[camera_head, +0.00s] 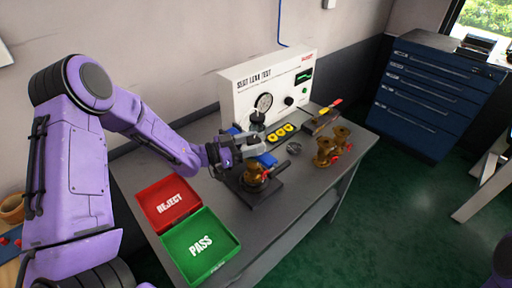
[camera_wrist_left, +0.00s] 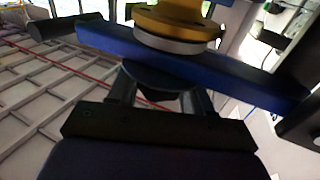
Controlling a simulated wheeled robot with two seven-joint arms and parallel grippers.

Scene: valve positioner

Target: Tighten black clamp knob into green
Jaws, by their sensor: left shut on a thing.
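My left gripper (camera_head: 248,143) reaches over the black test fixture (camera_head: 262,192) on the bench. In the left wrist view its fingers (camera_wrist_left: 160,92) are shut on the black clamp knob (camera_wrist_left: 158,74), beside the blue clamp bar (camera_wrist_left: 110,42). A brass valve (camera_wrist_left: 180,18) with a pale ring shows on the other side of the bar. In the head view this brass valve (camera_head: 254,175) sits in the fixture under the gripper, and the gripper largely hides the knob. The white seat leak test panel (camera_head: 240,100) has a round gauge (camera_head: 264,102) and a small display with green (camera_head: 303,76).
A red REJECT tray (camera_head: 168,203) and a green PASS tray (camera_head: 201,246) lie at the front left. Several brass valves (camera_head: 325,152) stand to the right. Yellow buttons (camera_head: 281,133) and a round metal part (camera_head: 294,148) lie near the panel.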

